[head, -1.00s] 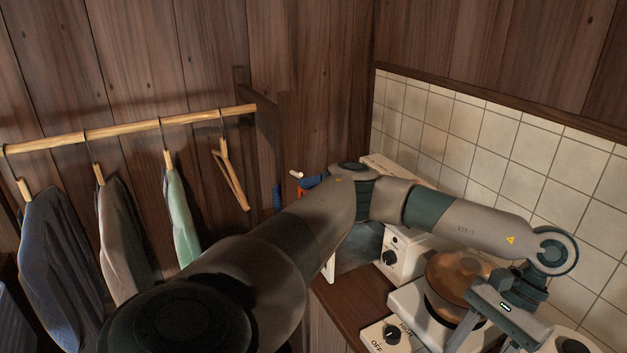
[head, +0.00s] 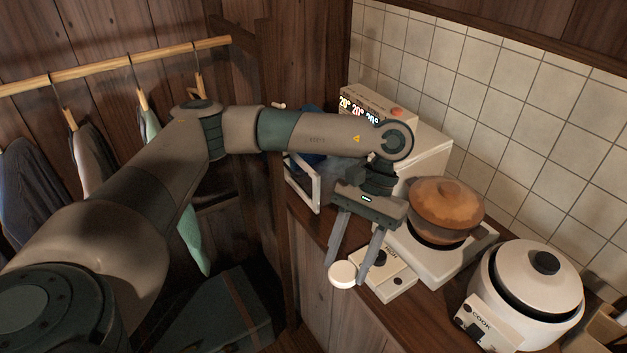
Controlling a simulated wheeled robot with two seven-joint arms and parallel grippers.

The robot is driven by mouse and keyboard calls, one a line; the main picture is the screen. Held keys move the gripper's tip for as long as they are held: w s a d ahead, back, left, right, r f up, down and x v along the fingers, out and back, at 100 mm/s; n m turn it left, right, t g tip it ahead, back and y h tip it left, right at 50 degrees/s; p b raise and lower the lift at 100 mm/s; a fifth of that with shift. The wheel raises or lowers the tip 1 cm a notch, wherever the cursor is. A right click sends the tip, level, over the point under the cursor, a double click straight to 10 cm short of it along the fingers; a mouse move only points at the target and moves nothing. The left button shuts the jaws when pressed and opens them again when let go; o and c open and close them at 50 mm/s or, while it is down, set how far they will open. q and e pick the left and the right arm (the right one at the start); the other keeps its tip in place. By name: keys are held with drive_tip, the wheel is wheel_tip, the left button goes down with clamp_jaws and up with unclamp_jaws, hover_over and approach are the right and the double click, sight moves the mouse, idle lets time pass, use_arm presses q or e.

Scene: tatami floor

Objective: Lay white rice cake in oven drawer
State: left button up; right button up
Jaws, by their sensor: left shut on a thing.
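A small white round rice cake (head: 342,275) is pinched between the fingertips of my left gripper (head: 348,270). The gripper points down and holds the cake at the counter's front edge, beside the stove's control panel. The white oven (head: 428,150) stands against the tiled wall, partly hidden by my left arm. A white-framed part (head: 303,184), which looks like its open drawer or door, sticks out at its left. My forearm and gripper hide much of the oven front and the drawer's inside. My right gripper is not in view.
A brown lidded pot (head: 447,207) sits on the white stove (head: 428,262), just right of the gripper. A white rice cooker (head: 528,292) stands farther right. Clothes (head: 40,190) hang from a wooden rail (head: 120,65) at the left. A dark case (head: 215,315) lies below.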

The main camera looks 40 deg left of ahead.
use_arm(q)
drive_tip(key=shift+w+n, duration=0.4)
drive_tip(key=shift+w, duration=0.05)
drive_tip(key=w+a+n+t+h+p, duration=0.3)
drive_tip(key=w+a+n+t, duration=0.15)
drive_tip(key=w+n, duration=0.65)
drive_tip(key=w+a+n+t+h+p, duration=0.25)
drive_tip(key=w+n+t, duration=0.25)
drive_tip(key=w+n, duration=0.6)
drive_tip(key=w+a+n+y+p, duration=0.2)
drive_tip(key=w+a+n+y, duration=0.2)
drive_tip(key=a+n, duration=0.5)
drive_tip(key=w+a+r+n+y+p, duration=0.1)
drive_tip(key=w+a+n+y+p, duration=0.2)
drive_tip(key=n, duration=1.3)
drive_tip(key=w+a+y, duration=0.1)
drive_tip(key=a+y, duration=0.2)
drive_tip(key=a, duration=0.3)
drive_tip(key=shift+a+y, duration=0.3)
drive_tip(key=shift+y, duration=0.05)
drive_tip(key=shift+w+g, duration=0.1)
drive_tip(key=shift+g, duration=0.15)
drive_tip(key=shift+f+b, duration=0.95)
drive_tip(key=shift+f, duration=1.55)
